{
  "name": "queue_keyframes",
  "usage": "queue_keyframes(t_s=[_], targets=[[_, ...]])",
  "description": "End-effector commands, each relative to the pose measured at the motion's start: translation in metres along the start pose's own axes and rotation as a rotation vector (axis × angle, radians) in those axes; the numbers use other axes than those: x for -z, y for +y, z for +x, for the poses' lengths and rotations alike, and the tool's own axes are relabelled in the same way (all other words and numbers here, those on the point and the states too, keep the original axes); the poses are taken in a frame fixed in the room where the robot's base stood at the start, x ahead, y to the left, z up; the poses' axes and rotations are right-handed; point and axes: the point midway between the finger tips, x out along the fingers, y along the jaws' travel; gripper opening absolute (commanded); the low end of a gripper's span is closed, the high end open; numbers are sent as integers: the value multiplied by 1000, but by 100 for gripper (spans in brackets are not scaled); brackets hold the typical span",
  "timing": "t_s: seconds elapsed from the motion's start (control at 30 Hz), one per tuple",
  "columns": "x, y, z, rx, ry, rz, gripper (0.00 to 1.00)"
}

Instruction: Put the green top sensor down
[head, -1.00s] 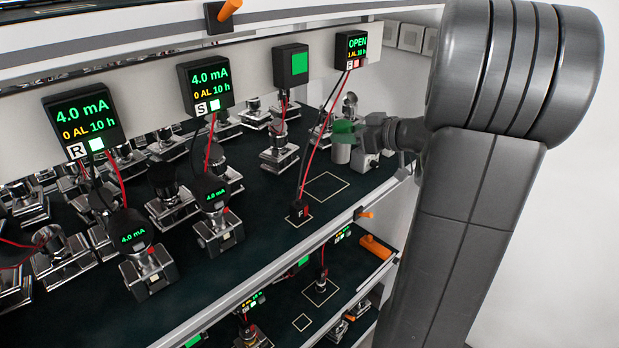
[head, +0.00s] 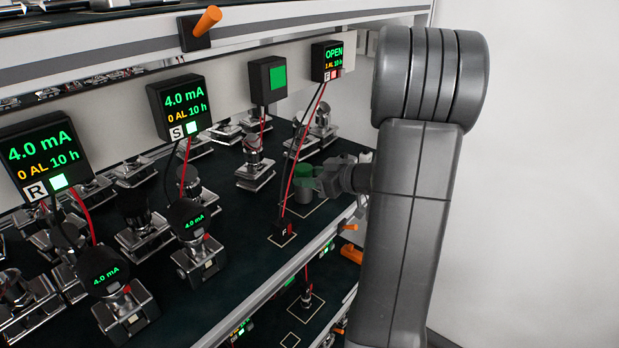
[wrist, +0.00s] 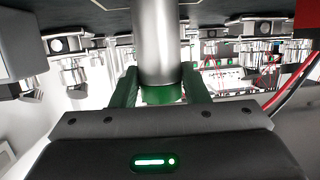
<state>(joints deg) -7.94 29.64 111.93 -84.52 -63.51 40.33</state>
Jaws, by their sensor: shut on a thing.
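The green top sensor is a grey metal cylinder (head: 304,194) with a green cap (head: 303,170). My gripper (head: 314,180) is shut on it near the green cap, reaching in from the right. In the wrist view the sensor's metal body (wrist: 157,45) stands between the green fingers of my gripper (wrist: 162,88). The sensor is upright at the outlined square (head: 308,214) on the dark upper shelf, beside the small block marked F (head: 284,232). I cannot tell whether its base touches the shelf.
Red and black leads run from the F block up to the OPEN display (head: 327,61), close left of the sensor. Other transmitters on metal stands (head: 199,258) fill the shelf to the left. The shelf's front rail (head: 290,283) runs below.

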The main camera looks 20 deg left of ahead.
Motion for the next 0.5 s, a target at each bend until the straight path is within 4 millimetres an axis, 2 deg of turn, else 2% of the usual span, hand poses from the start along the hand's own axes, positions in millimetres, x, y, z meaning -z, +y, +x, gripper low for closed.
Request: queue_keyframes(t_s=[0.4, 0.43, 0.5], targets=[[-5, 0, 2, -1, 2, 0, 4], [-5, 0, 1, -1, 1, 0, 47], [-5, 0, 1, -1, 1, 0, 61]])
